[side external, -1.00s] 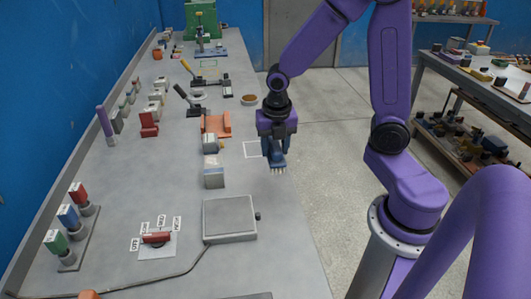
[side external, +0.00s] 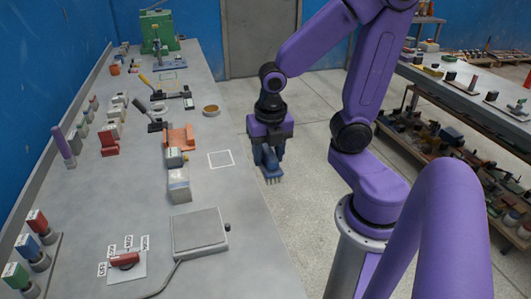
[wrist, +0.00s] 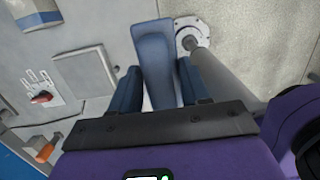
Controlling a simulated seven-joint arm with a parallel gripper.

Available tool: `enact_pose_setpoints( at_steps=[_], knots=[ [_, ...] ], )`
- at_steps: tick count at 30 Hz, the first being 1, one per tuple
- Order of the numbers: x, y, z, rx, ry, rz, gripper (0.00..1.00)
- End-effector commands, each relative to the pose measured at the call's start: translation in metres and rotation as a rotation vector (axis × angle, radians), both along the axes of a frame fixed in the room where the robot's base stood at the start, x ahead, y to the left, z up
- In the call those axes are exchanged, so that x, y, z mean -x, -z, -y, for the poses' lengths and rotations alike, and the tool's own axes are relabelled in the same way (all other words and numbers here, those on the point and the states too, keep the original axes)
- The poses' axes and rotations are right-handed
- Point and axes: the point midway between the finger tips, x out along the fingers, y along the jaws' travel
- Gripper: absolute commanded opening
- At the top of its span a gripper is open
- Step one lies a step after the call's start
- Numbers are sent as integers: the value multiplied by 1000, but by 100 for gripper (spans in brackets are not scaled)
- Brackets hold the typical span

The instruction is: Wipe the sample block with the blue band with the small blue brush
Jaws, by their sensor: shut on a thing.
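My gripper (side external: 271,147) is shut on the small blue brush (side external: 271,170), which points down with pale bristles at its lower end. In the side view it appears just past the bench's right edge, with floor behind it. The wrist view also shows the blue brush (wrist: 153,55) between the two dark blue fingers. The brush is apart from both.
An orange holder (side external: 179,137) stands behind the blocks. A flat grey plate device (side external: 199,231) and a red-handled selector (side external: 124,260) are nearer.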

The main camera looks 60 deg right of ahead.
Motion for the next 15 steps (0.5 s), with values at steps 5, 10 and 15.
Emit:
enact_pose_setpoints(
  at_steps=[5,10,15],
  knots=[
    [0,0,0,0,0,0,14],
    [0,0,0,0,0,0,22],
    [-10,-3,-4,0,0,0,22]
  ],
)
